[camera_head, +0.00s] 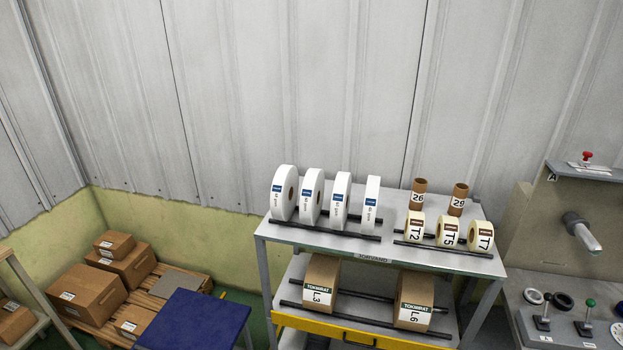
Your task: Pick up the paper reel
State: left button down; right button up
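Several white paper reels stand upright in a row on the top shelf of a grey rack. From left to right I see the first white reel (283,193), the second (311,196), the third (340,200) and the fourth (371,202). Each has a blue label. Smaller cream rolls marked T2 (414,229), T5 (447,233) and T7 (480,237) stand at the right of the same shelf. Brown rolls marked L3 (320,284) and L6 (413,300) stand on the lower shelf. Neither of my grippers is in view.
Two brown cores, 26 (418,195) and 29 (459,200), stand behind the cream rolls. Black rods flank the rolls. A machine (565,215) with levers stands right of the rack. Boxes (88,292) and a blue-topped table (190,322) are at the left. A corrugated wall is behind.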

aim_at(312, 196)
jog(key=i+j+z, duration=0.3)
jog(key=i+j, duration=0.45)
jog(key=i, duration=0.4)
jog(key=i+j+z, duration=0.25)
jog(key=i+j, duration=0.75)
